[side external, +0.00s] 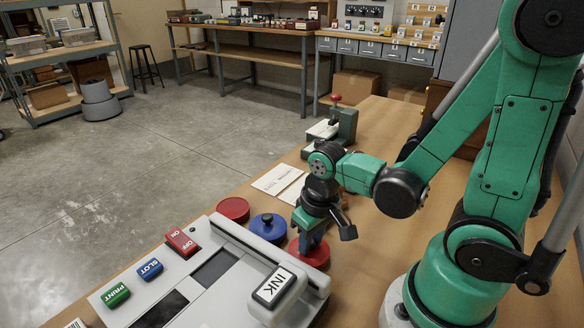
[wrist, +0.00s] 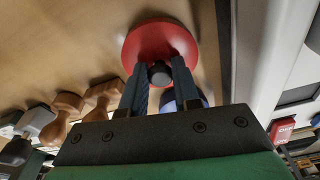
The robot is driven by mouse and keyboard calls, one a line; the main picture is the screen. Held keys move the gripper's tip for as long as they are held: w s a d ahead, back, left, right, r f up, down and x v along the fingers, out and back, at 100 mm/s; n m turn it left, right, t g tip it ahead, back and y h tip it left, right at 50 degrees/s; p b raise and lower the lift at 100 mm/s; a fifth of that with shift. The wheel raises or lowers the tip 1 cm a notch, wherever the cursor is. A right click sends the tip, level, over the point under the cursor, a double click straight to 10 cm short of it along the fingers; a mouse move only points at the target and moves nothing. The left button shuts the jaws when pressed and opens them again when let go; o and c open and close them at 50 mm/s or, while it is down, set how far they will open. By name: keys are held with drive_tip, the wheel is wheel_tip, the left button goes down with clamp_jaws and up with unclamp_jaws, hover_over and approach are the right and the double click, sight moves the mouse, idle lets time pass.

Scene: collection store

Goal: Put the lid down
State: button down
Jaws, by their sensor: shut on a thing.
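The round red lid (side external: 312,255) with a dark knob is beneath my gripper (side external: 311,243), close beside the grey machine. In the wrist view the red lid (wrist: 150,42) lies beyond my fingertips, and my gripper (wrist: 160,76) is shut on its knob, one finger on each side. I cannot tell whether the lid touches the table or hangs just above it. A round red piece (side external: 233,208) with no visible knob sits on the table farther left. A round blue piece (side external: 267,228) with a dark knob sits between the two; part of it (wrist: 168,104) shows behind my fingers.
The grey machine (side external: 215,275) has INK, ON/OFF, SLOT and PRINT blocks. Pale cards (side external: 275,180) and a green press (side external: 343,125) lie farther back on the table (side external: 385,115). Wooden-handled stamps (wrist: 102,97) stand at left in the wrist view.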

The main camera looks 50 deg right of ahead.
sight(317, 254)
drive_tip(key=shift+f, duration=0.65)
drive_tip(key=c, duration=0.6)
unclamp_jaws()
drive_tip(key=shift+c, duration=0.2)
drive_tip(key=shift+r, duration=0.15)
drive_tip(key=shift+s+r, duration=0.75)
drive_tip(key=shift+r, duration=4.85)
drive_tip(key=w+a+r+n+t, duration=0.1)
drive_tip(key=w+n+t, duration=0.1)
drive_tip(key=w+t, duration=0.3)
drive_tip(key=shift+w+a+t, duration=0.2)
drive_tip(key=shift+w+t, duration=0.2)
drive_tip(key=shift+w, duration=0.05)
